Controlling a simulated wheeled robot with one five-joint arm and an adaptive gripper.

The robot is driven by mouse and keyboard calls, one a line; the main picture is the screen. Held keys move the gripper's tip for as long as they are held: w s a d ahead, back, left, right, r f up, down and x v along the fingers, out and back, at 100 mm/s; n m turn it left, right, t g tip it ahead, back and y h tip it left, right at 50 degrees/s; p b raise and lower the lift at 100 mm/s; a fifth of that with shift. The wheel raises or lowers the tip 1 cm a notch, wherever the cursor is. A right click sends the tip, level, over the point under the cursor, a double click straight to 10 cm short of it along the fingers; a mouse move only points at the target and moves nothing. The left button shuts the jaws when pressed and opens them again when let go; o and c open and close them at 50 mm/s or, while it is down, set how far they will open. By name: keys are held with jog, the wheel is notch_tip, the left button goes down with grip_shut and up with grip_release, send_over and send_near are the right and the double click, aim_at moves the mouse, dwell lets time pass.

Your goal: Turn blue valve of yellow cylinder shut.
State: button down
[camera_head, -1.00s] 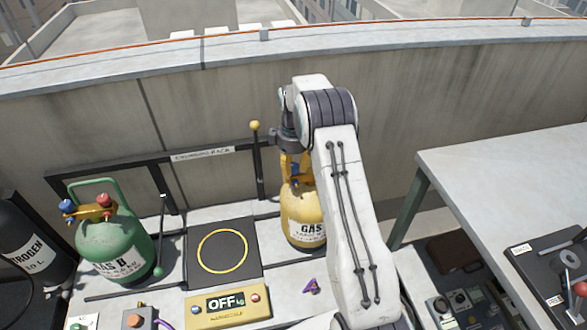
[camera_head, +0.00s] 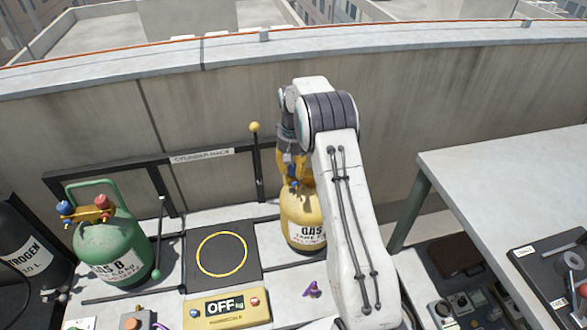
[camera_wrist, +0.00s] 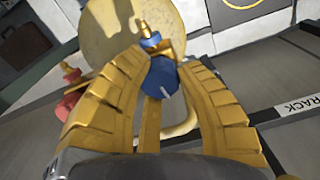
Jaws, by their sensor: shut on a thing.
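The yellow cylinder (camera_head: 301,218) stands upright on the rack top, partly behind my arm. Its upper part also shows in the wrist view (camera_wrist: 125,28). The blue valve (camera_wrist: 163,76) sits between the tips of my gripper (camera_wrist: 160,62) in the wrist view, and my gripper is shut on it. A white mark shows on the valve's face. A red valve (camera_wrist: 72,95) of the same cylinder is left of the fingers. In the head view my gripper (camera_head: 290,172) is at the cylinder's top, mostly hidden by my arm.
A green cylinder (camera_head: 112,245) with blue and red valves stands at left, beside a dark nitrogen cylinder (camera_head: 22,255). A ringed pad (camera_head: 250,262) lies between the cylinders, above a yellow box reading OFF (camera_head: 228,308). A metal table (camera_head: 510,180) is at right. A concrete wall is behind.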

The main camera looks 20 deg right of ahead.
aim_at(293, 167)
jog(key=shift+f+m, duration=0.15)
jog(key=shift+m, duration=0.45)
jog(key=c, duration=0.8)
grip_release()
jog(key=shift+c, duration=0.2)
notch_tip(293, 167, up, 12)
dwell(0.6)
